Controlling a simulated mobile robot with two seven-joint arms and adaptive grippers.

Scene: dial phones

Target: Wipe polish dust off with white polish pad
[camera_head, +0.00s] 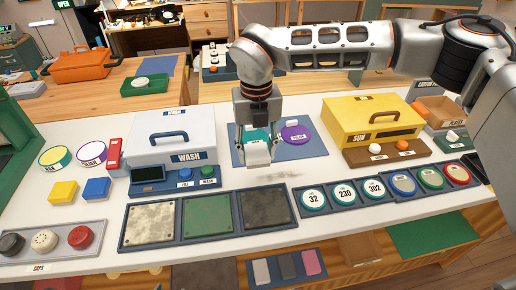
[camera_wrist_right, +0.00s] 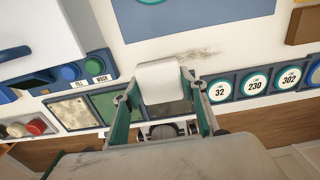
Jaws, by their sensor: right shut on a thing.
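My right gripper (camera_head: 259,147) is shut on the white polish pad (camera_head: 257,154), above the white table near the front edge of the blue mat. In the right wrist view the pad (camera_wrist_right: 162,78) sits between the two fingers of the gripper (camera_wrist_right: 162,95). A grey-brown smudge of polish dust (camera_head: 281,176) lies on the table in front of the blue mat, just right of the pad. The dust (camera_wrist_right: 195,53) also shows in the wrist view, beside the pad. I cannot tell whether the pad touches the table. My left gripper is out of view.
The blue mat (camera_head: 315,147) holds a purple disc (camera_head: 296,133) and a partly hidden teal disc. A white WASH box (camera_head: 171,130) stands left, a yellow SUN box (camera_head: 372,121) right. Dark trays of square plates (camera_head: 208,216) and round dials (camera_head: 345,192) line the front.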

